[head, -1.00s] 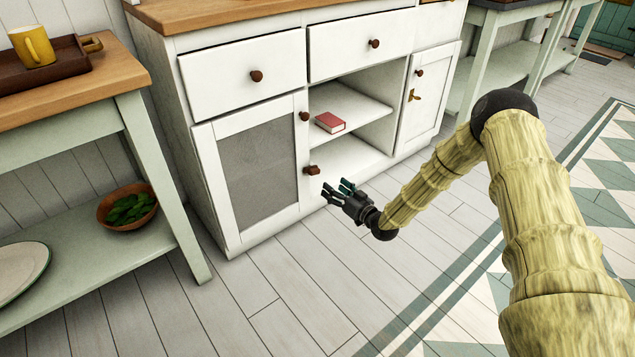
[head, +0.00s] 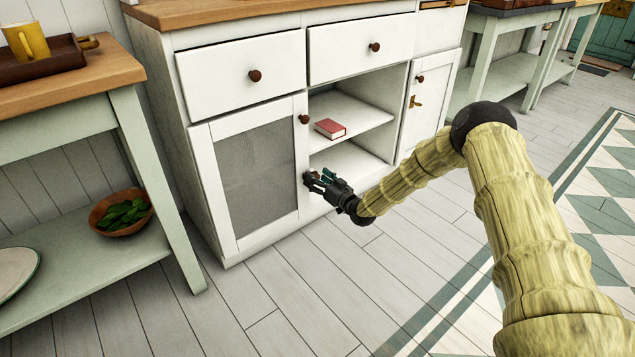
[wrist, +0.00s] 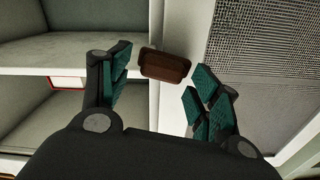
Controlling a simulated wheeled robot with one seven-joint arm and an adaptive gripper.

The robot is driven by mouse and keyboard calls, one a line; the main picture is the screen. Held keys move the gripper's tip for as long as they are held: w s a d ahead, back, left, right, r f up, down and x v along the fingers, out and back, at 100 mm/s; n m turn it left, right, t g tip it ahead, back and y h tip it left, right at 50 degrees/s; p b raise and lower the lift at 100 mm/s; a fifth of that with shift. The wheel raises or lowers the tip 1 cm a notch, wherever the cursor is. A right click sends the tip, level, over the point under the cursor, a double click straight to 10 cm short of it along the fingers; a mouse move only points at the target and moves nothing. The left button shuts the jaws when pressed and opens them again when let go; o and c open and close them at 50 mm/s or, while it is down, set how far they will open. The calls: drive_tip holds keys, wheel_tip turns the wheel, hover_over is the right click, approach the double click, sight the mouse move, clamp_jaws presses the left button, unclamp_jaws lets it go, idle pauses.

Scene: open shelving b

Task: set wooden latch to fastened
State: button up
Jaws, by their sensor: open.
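The wooden latch (wrist: 165,66) is a small brown block on the right-hand frame of the mesh-panel cabinet door (head: 255,180). In the wrist view it lies crosswise between my two open fingers, near their tips and touching neither as far as I can see. My gripper (wrist: 158,88) is open and empty, with teal finger pads. In the head view my gripper (head: 316,181) is at the door's right edge and mostly hides the latch.
A red book (head: 330,128) lies on the open shelf right of the door. A round knob (head: 304,119) sits above the latch. A side table (head: 120,70) stands at the left. The floor in front of the cabinet is clear.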

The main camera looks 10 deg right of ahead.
drive_tip(key=shift+w+a, duration=0.15)
drive_tip(key=c, duration=1)
drive_tip(key=shift+a+f+n+p, duration=0.1)
drive_tip(key=shift+f+n+p, duration=0.1)
drive_tip(key=shift+n+p, duration=1.1)
drive_tip(key=o, duration=1)
drive_tip(key=v, duration=1.2)
